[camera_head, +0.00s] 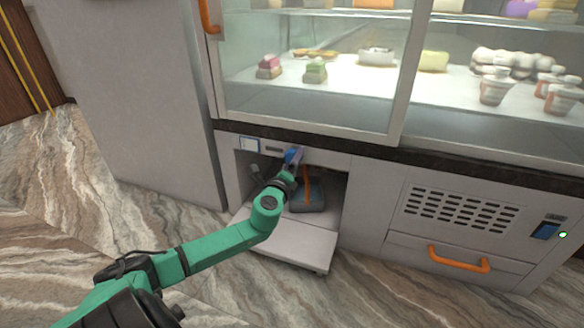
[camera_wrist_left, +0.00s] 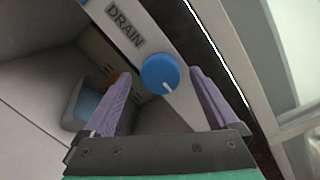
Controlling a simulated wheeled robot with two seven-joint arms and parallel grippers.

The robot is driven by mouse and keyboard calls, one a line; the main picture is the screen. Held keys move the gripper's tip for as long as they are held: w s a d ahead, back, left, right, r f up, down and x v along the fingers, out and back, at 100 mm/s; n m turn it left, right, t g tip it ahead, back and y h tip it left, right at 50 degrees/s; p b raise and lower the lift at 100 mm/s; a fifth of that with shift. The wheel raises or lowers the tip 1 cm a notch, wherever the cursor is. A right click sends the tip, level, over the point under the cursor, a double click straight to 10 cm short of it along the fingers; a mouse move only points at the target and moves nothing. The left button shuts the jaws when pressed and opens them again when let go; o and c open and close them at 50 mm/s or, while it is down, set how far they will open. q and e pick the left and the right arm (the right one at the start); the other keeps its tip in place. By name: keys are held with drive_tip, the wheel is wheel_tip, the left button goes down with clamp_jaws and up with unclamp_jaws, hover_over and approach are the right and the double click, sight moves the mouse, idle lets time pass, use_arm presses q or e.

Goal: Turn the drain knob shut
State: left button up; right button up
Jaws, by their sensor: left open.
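The drain knob (camera_wrist_left: 160,74) is a round blue dial with a white pointer line, set on a pale panel below the DRAIN label (camera_wrist_left: 125,25) in the left wrist view. The pointer is aimed to the lower right of that picture. My left gripper (camera_wrist_left: 160,95) is open, with one purple finger on each side of the knob. I cannot tell whether the fingers touch it. In the head view my left gripper (camera_head: 293,157) reaches the panel above the open compartment, and a bit of blue shows there. My right gripper is not in view.
The open compartment (camera_head: 330,190) holds a dark tank with an orange handle (camera_head: 308,186); its pale flap (camera_head: 290,247) is folded down. The glass display case (camera_head: 320,90) stands above. A vented drawer with an orange handle (camera_head: 458,260) is at right.

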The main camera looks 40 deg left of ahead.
use_arm(q)
drive_tip(key=shift+w+a, duration=0.1)
drive_tip(key=shift+w, duration=0.2)
drive_tip(key=shift+c, duration=0.2)
drive_tip(key=c, duration=1.3)
